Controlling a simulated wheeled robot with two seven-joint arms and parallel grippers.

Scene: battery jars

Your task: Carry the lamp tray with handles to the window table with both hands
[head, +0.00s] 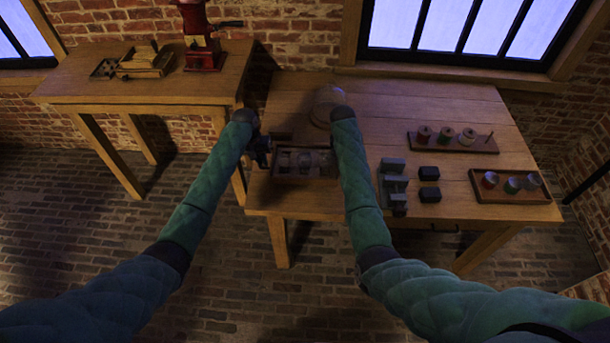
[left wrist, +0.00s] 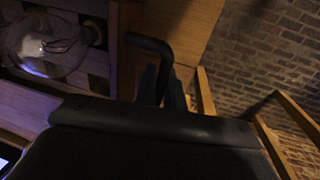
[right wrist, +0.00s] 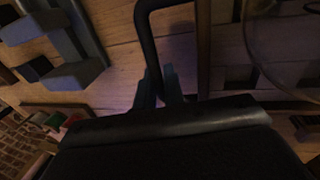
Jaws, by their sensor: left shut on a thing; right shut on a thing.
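The lamp tray (head: 300,180), a dark wooden box with several glass lamps in it, is at the front left of the window table (head: 385,97). I cannot tell whether it touches the tabletop. My left gripper (head: 263,152) is shut on the tray's left handle; the left wrist view shows this bent black handle (left wrist: 150,42) between the fingers (left wrist: 166,84), with a glass lamp (left wrist: 45,45) beside it. My right gripper (right wrist: 160,84) is shut on the other black handle (right wrist: 146,30). In the head view my right forearm hides it and the tray's right end.
A round wooden object (head: 327,97) stands behind the tray. A side table (head: 150,90) with a red grinder (head: 203,55) stands left.

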